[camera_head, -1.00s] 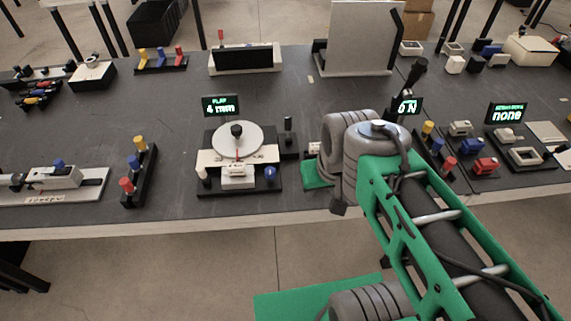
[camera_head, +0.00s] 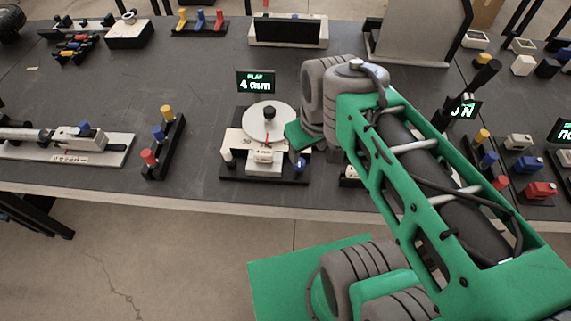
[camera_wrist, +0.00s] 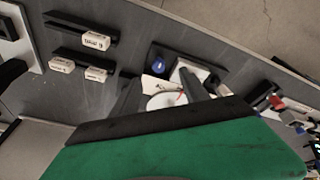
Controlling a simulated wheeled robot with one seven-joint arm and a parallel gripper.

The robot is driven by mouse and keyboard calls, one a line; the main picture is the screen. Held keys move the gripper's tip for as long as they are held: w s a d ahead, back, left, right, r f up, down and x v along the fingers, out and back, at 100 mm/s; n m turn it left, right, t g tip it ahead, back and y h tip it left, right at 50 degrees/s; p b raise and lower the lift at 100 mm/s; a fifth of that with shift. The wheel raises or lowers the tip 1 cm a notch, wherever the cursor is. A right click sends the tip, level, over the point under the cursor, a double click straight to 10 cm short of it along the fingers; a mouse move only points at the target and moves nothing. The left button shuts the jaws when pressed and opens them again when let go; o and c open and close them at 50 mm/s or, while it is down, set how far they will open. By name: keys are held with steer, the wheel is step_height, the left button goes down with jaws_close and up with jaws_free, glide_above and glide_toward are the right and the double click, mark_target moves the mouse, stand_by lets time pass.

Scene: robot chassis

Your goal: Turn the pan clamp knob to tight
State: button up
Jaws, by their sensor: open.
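The pan fixture stands near the front of the bench. It has a round white pan (camera_head: 268,124) with a black knob (camera_head: 269,112) on top, a blue knob (camera_head: 302,163) at front right and a white knob (camera_head: 228,157) at front left. Which is the clamp knob I cannot tell. Its display (camera_head: 256,83) shows "PLAY" and about 4 mm. In the wrist view, the white pan (camera_wrist: 163,101) is partly hidden by my gripper, and the blue knob (camera_wrist: 158,64) is beyond it. My gripper (camera_wrist: 163,92) is open, its dark fingers apart. In the head view, my wrist is at the fixture's right edge.
A block with yellow, blue and red knobs (camera_head: 163,143) stands left of the fixture. A white slide device (camera_head: 70,143) lies farther left. A black lever (camera_head: 473,87) and more coloured knobs stand to the right of my arm.

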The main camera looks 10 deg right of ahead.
mark_target(300, 162)
steer(key=w+f+n+g+b, duration=0.1)
steer(key=n+b, duration=0.1)
steer(key=n, duration=0.2)
steer(key=w+f+n+b, duration=0.2)
steer(key=n, duration=0.3)
steer(key=w+f+n+g+b, duration=0.1)
steer(key=w+f+n+b, duration=0.1)
steer(key=n, duration=0.2)
steer(key=shift+d+f+g, duration=0.2)
steer(key=shift+g, duration=0.1)
steer(key=n, duration=0.2)
steer(key=w+n, duration=0.1)
steer(key=shift+f+b, duration=0.25)
steer(key=shift+b, duration=0.15)
steer(key=shift+n, duration=0.3)
step_height(300, 162, down, 7)
steer(key=shift+f, duration=0.2)
steer(key=shift+c, duration=0.5)
jaws_close()
